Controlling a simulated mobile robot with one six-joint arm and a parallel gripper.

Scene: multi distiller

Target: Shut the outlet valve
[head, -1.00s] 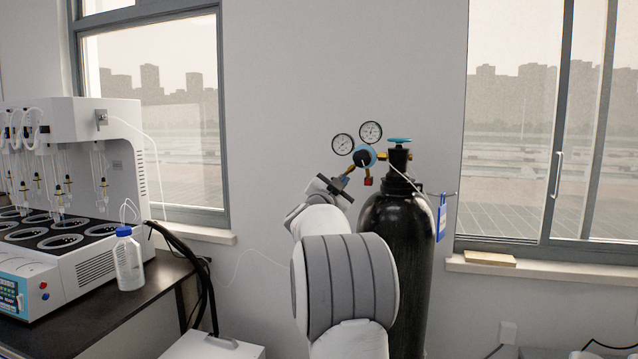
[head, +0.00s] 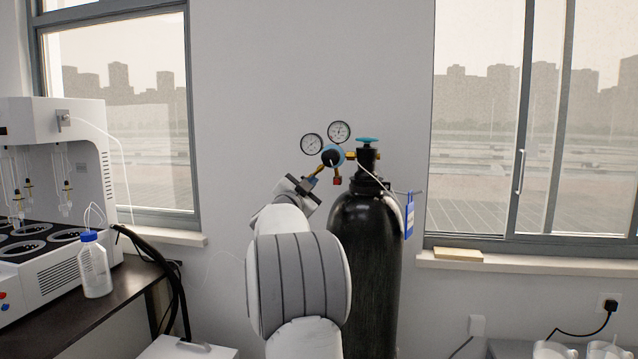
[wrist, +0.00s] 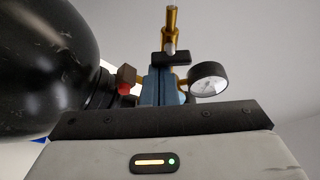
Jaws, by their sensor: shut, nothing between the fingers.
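The gas regulator (head: 332,156) has a blue body and two round gauges, and sits left of the black cylinder's neck. A brass outlet fitting (head: 316,171) slants down-left from it toward my gripper (head: 304,186), which is shut and empty; its fingertips are partly hidden. In the wrist view a brass stem (wrist: 172,18) rises above a black crosspiece (wrist: 168,58), apparently the outlet valve's handle, above the blue body (wrist: 163,88). My gripper's housing (wrist: 150,148) fills the bottom there, with no fingers visible. I cannot tell whether my gripper touches the valve.
The black cylinder (head: 366,260) stands right of my arm, topped by a teal handwheel (head: 367,141) and carrying a blue tag (head: 409,217). One gauge (wrist: 208,80) is close in the wrist view. A bench (head: 120,290) holds the distiller (head: 75,240) and a bottle (head: 95,268) at left.

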